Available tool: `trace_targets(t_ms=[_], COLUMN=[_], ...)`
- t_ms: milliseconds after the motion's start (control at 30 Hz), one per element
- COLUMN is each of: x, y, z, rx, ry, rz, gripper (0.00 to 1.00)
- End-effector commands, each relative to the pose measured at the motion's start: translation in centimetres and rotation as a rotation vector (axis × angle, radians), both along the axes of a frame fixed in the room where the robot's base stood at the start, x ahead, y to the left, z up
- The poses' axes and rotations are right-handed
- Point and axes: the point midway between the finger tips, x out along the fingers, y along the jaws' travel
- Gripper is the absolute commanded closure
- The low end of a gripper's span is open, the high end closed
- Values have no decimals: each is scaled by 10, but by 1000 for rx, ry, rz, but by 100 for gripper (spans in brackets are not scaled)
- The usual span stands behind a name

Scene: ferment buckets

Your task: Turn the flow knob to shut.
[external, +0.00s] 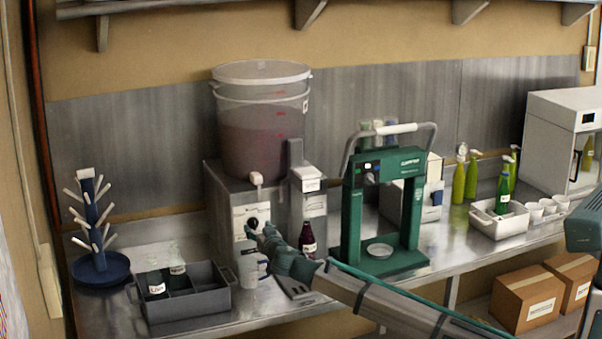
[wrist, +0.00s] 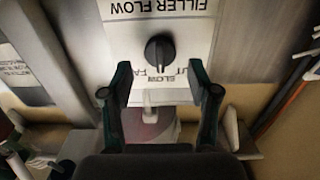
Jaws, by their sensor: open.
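The flow knob (wrist: 159,52) is a round black knob on a white plate headed "FILLER FLOW", which reads upside down in the wrist view. The words around it are partly covered; "SLOW" shows, with parts of two other words. Which mark it points to is hard to tell. My gripper (wrist: 160,74) is open, its two dark green fingers to either side of the knob's line and apart from it, with nothing between the tips. In the external view my gripper (external: 261,236) is close to the plate on the grey filler stand (external: 222,200), and the knob shows dark just beyond it.
A lidded bucket (external: 262,130) of reddish liquid with a white tap (external: 256,179) sits above the knob.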

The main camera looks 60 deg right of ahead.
Motion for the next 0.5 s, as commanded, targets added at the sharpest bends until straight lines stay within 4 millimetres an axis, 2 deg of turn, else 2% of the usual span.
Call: trace_targets(t_ms=[33, 200, 500], x=[8, 18, 18], y=[-5, -13, -14], z=[2, 1, 0], rx=[0, 1, 0], ry=[0, -1, 0], rz=[-1, 1, 1], gripper=[40, 40, 41])
